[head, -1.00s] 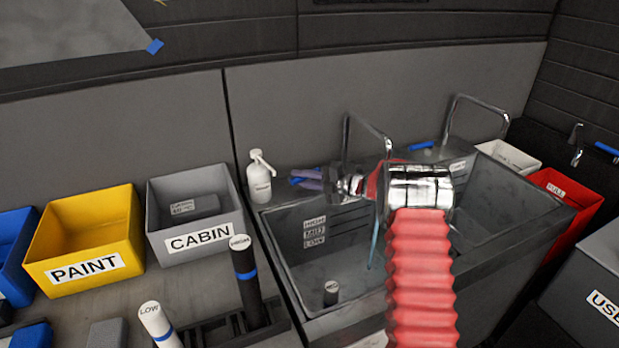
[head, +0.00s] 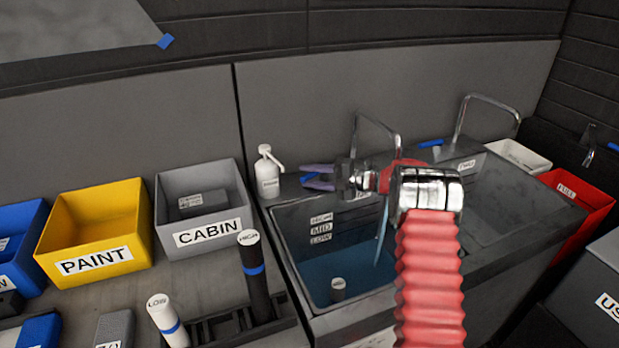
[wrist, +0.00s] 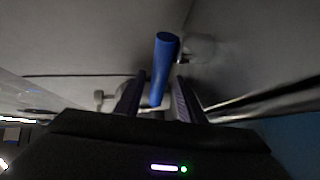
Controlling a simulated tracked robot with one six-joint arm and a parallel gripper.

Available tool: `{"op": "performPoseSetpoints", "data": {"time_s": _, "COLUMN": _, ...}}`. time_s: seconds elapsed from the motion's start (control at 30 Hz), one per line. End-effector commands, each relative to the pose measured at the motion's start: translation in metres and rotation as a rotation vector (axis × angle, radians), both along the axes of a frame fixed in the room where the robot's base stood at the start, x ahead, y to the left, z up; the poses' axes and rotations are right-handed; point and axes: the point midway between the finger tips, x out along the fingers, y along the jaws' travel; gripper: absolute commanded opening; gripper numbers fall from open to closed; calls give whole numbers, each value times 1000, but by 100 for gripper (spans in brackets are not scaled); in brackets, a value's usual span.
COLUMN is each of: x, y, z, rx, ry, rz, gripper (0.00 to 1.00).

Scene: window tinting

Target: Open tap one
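The left tap has a thin bent metal spout (head: 372,121) over the left sink basin (head: 303,268). Its blue handle (head: 311,177) is at the back rim, and it also shows in the wrist view (wrist: 165,65). My gripper (head: 306,177) is at this handle, with its two fingers on either side of it. In the wrist view, my gripper (wrist: 160,80) looks open, with small gaps between handle and fingers. A pale blue stream (head: 382,232) falls below the spout, partly hidden by my arm. Blue water (head: 355,265) lies in the basin.
A white pump bottle (head: 268,175) stands close left of my gripper. The right tap (head: 487,104) has its own blue handle (head: 431,143). CABIN (head: 212,239) and PAINT (head: 92,261) bins stand left. A red bin (head: 580,204) stands right.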

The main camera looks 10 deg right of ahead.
Motion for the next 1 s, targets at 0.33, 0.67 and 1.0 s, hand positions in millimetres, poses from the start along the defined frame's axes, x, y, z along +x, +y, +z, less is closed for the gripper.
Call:
{"op": "performPoseSetpoints", "data": {"time_s": 0.33, "x": -7, "y": -11, "z": 4, "rx": 0, "ry": -2, "rz": -3, "gripper": 36}}
{"op": "performPoseSetpoints", "data": {"time_s": 0.67, "x": -37, "y": -53, "z": 13, "rx": 0, "ry": -1, "rz": -3, "gripper": 36}}
{"op": "performPoseSetpoints", "data": {"time_s": 1.0, "x": -70, "y": -96, "z": 22, "rx": 0, "ry": 0, "rz": -2, "gripper": 36}}
